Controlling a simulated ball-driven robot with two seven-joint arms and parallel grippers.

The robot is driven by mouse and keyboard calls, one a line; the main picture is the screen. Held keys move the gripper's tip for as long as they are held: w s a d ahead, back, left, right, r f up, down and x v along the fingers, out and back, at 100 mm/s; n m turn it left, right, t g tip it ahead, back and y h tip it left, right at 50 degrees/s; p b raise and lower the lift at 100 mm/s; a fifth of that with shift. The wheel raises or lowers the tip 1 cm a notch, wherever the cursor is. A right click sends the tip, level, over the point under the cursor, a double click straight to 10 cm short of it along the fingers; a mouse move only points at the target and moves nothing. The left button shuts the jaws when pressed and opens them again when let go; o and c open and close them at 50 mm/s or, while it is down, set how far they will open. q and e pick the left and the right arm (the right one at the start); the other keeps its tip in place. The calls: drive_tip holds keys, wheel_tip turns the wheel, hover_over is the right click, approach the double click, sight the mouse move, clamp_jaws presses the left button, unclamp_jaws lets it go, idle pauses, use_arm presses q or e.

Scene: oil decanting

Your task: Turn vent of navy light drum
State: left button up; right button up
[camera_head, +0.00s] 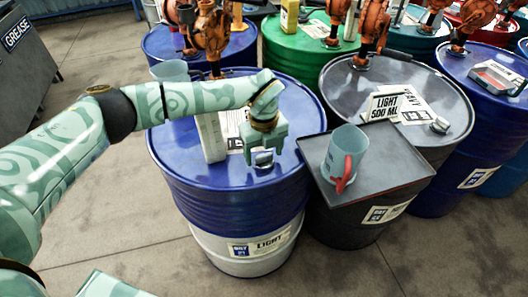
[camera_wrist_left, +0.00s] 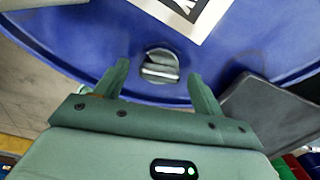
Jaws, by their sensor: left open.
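The navy light drum (camera_head: 215,190) stands in the middle of the head view, with a blue body, a pale lower part and a "LIGHT" label. Its vent (camera_head: 263,160) is a small metal cap near the front edge of the blue top. In the left wrist view the vent (camera_wrist_left: 160,66) lies ahead of and between the two fingers. My left gripper (camera_head: 264,153) points down over the vent, and its fingers are open with nothing between them. It also shows in the left wrist view (camera_wrist_left: 158,82). My right gripper is not in view.
A grey tray (camera_head: 398,171) with a blue jug with a red handle (camera_head: 345,158) is close to the right. A pale container (camera_head: 211,138) stands on the navy drum's top. A dark drum (camera_head: 335,85) bears a "LIGHT 500 ML" sign (camera_head: 385,107). Orange pumps (camera_head: 211,35) stand behind.

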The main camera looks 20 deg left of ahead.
use_arm(q)
drive_tip(key=c, duration=1)
drive_tip(key=shift+m, duration=0.4)
drive_tip(key=shift+r+m+p, duration=0.15)
drive_tip(key=shift+m+p, duration=0.7)
drive_tip(key=shift+m, duration=0.15)
drive_tip(key=m+p, duration=0.1)
drive_tip(key=m, duration=0.2)
drive_tip(key=shift+m, duration=0.3)
drive_tip(key=m+p, duration=0.1)
drive_tip(key=m, duration=0.4)
drive_tip(key=shift+p, duration=0.35)
drive_tip(key=m, duration=0.6)
drive_tip(key=shift+m, duration=0.4)
